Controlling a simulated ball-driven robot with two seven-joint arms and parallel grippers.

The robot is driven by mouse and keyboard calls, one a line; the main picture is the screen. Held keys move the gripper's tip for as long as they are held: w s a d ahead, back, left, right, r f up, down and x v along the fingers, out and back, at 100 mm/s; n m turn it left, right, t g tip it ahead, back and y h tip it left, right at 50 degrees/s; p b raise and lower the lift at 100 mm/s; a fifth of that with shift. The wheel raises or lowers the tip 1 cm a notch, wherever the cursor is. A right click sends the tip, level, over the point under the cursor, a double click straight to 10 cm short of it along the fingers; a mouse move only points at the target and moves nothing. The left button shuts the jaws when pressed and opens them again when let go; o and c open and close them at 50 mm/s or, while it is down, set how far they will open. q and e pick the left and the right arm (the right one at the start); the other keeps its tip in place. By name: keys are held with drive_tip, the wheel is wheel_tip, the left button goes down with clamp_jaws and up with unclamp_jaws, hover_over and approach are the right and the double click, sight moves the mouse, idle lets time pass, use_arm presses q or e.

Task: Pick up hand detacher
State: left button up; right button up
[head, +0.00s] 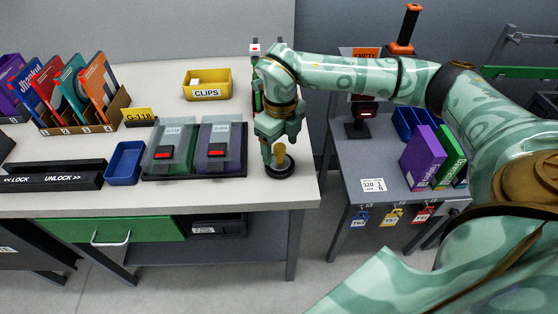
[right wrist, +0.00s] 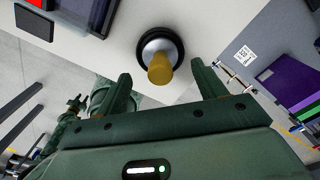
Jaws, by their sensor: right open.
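What I take to be the hand detacher (head: 281,168) stands upright near the right front corner of the light table. It has a round black base, a silver middle and a yellow knob on top. My right gripper (head: 281,143) is open, pointing down over it. In the right wrist view the detacher (right wrist: 160,70) shows its yellow knob between the two spread fingers of the gripper (right wrist: 163,85), slightly beyond their tips. No grip on it shows.
A tray with two clear cases (head: 190,178) stands left of the detacher. A yellow CLIPS bin (head: 207,92) is behind. A blue bin (head: 125,162) and a black lock bar (head: 52,181) lie further left. A grey side table (head: 375,180) with binders stands right, across a gap.

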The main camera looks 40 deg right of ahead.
sight(280, 146)
drive_tip(key=f+b, duration=0.1)
drive_tip(key=f, duration=0.3)
drive_tip(key=shift+w, duration=0.2)
drive_tip(key=shift+r, duration=0.1)
drive_tip(key=c, duration=1.2)
drive_tip(key=shift+c, duration=0.2)
drive_tip(key=shift+r, duration=0.1)
